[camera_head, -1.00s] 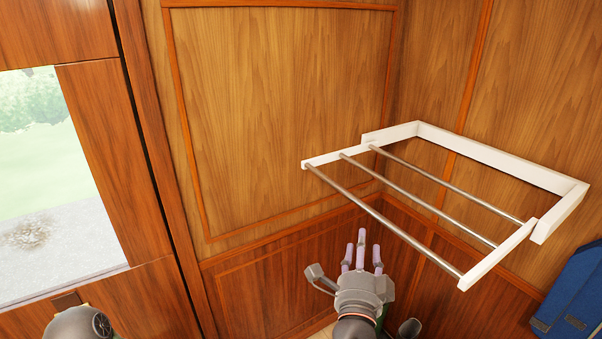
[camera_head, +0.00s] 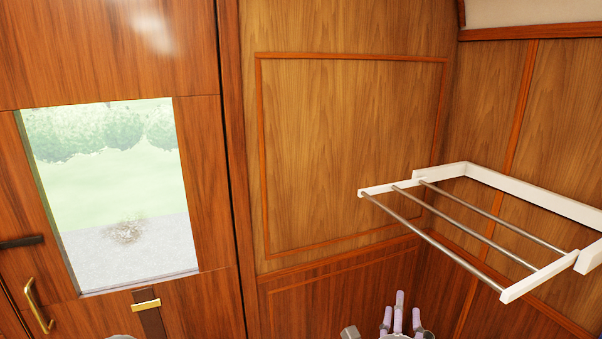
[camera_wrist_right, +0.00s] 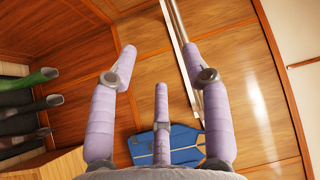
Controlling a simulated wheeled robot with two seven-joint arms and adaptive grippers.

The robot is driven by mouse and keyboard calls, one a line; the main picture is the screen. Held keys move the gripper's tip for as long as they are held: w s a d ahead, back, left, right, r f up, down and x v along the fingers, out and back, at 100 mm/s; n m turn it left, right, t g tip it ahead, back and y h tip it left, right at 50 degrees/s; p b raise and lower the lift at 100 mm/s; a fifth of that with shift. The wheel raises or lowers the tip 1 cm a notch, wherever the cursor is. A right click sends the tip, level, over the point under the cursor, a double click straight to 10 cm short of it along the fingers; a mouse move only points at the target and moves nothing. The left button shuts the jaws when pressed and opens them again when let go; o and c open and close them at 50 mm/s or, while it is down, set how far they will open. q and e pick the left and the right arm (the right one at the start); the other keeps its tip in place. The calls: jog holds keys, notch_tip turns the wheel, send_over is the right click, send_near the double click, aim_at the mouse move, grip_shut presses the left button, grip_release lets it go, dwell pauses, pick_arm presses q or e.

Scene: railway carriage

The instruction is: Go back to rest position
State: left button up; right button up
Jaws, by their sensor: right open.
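My right gripper (camera_head: 395,318) shows at the bottom edge of the head view, with its pale lilac fingers pointing up and its palm mostly cut off. In the right wrist view the same gripper (camera_wrist_right: 160,70) has its fingers spread apart with nothing between them. It is open and empty. In the head view it is below and to the left of the luggage rack's front end, apart from it. Only a small grey sliver of my left arm shows at the bottom edge; my left gripper is out of view.
A white-framed luggage rack (camera_head: 535,280) with metal bars juts from the right wall. A wooden door (camera_head: 205,180) with a window (camera_head: 110,190) and a brass handle (camera_head: 37,305) is at left. A blue object (camera_wrist_right: 185,138) lies behind the fingers in the wrist view.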

jog(key=a+f+n+g+y, duration=0.35)
jog(key=f+n, duration=0.25)
jog(key=f, duration=1)
jog(key=a+f+n+g+y, duration=0.3)
jog(key=f+n+g, duration=0.2)
jog(key=f, duration=1)
jog(key=s+a+f+n+g+y, duration=0.2)
jog(key=s+f+n+g, duration=0.1)
jog(key=s+f, duration=0.7)
jog(key=s+a+f+n+g+y, duration=0.1)
jog(key=s+a+f+n+g, duration=0.1)
jog(key=s+f+g, duration=0.4)
jog(key=s+f, duration=0.3)
jog(key=f, duration=0.2)
jog(key=shift+s+f+n+y, duration=0.2)
jog(key=shift+s+n+y, duration=0.15)
jog(key=shift+n, duration=0.05)
jog(key=shift+d, duration=0.1)
